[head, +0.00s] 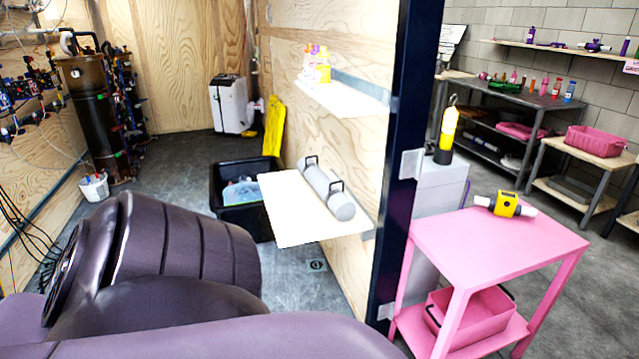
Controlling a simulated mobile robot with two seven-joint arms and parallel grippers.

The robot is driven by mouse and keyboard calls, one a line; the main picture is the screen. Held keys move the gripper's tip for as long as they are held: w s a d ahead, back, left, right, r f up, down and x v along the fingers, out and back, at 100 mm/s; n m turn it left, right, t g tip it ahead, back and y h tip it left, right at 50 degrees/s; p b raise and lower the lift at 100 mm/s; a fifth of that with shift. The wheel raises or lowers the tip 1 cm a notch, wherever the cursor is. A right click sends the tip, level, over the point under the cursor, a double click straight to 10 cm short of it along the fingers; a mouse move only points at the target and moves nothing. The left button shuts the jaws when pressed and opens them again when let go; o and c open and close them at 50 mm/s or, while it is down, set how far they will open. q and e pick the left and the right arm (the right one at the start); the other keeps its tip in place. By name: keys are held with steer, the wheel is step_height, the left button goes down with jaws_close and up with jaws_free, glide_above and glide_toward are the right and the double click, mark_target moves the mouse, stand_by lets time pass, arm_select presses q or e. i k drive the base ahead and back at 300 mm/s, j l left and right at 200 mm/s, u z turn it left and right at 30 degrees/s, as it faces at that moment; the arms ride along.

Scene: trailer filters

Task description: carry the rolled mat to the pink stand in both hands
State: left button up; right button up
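The rolled mat appears to be the grey cylinder (334,196) with two dark handles, lying on its side on a pale wall shelf (290,222) near the middle of the head view. The pink stand (465,235) is a two-level table at the right, beyond a dark post. A yellow and white device (504,205) lies on its top. A pink bin (470,316) sits on its lower level. Neither of my grippers shows; only my purple arm links fill the lower left.
A dark blue post (409,130) and the plywood wall's end stand between the shelf and the pink stand. A higher shelf (345,97) holds small bottles. A black bin (240,225) is on the floor behind the mat's shelf. Open floor lies at the left middle.

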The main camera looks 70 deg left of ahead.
mark_target(501, 249)
steer(key=k+j, duration=0.1)
steer(key=j, duration=0.6)
steer(key=k+j, duration=0.1)
steer(key=j, duration=0.65)
steer(key=k+j, duration=0.1)
steer(key=j, duration=1.35)
steer(key=k+j, duration=0.15)
steer(key=j, duration=0.55)
steer(key=k+j, duration=0.1)
steer(key=j, duration=0.6)
